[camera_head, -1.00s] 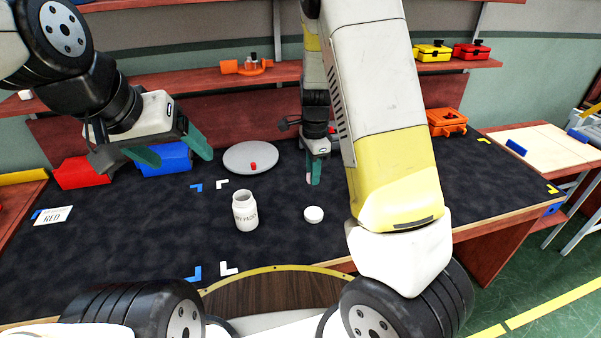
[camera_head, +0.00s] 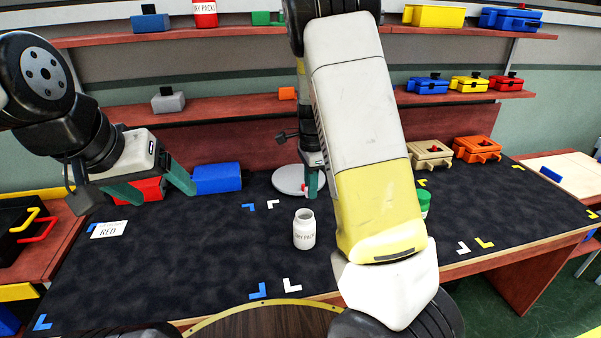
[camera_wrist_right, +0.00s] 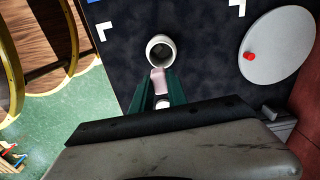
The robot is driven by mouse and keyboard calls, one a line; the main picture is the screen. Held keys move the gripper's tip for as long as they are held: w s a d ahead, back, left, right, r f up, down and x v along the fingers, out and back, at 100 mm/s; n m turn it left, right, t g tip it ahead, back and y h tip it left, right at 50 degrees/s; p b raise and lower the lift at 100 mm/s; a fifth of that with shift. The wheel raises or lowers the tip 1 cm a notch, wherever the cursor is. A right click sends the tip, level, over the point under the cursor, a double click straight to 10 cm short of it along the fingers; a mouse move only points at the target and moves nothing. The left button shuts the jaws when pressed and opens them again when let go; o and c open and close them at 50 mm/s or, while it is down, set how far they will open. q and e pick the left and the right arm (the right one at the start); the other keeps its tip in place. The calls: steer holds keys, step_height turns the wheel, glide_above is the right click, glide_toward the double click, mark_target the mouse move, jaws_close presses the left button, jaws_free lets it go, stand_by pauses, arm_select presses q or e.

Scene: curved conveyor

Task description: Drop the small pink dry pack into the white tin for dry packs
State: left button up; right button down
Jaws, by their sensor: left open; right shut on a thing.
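The white tin (camera_head: 304,232), a small jar lettered for dry packs, stands upright and open on the dark mat. It also shows in the right wrist view (camera_wrist_right: 151,42), with its round mouth just ahead of my right fingertips. My right gripper (camera_wrist_right: 160,84) is shut on the small pink dry pack (camera_wrist_right: 158,76), which sticks out toward the tin's mouth. In the head view my right gripper (camera_head: 313,188) shows behind the tin, partly covered by my arm; the pack cannot be made out there. My left gripper (camera_head: 152,186) is open and empty at the left, over the mat.
A grey disc (camera_wrist_right: 282,58) with a red knob lies behind the tin. A red box (camera_head: 150,188) and a blue box (camera_head: 218,179) stand at the back left. A green-topped jar (camera_head: 424,200) is partly behind my right arm. The mat's front left is clear.

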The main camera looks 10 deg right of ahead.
steer(key=shift+f, duration=1.4)
steer(key=c, duration=1.2)
jaws_free()
steer(key=shift+c, duration=0.2)
steer(key=shift+r, duration=0.15)
step_height(320, 180, up, 8)
steer(key=shift+f, duration=0.2)
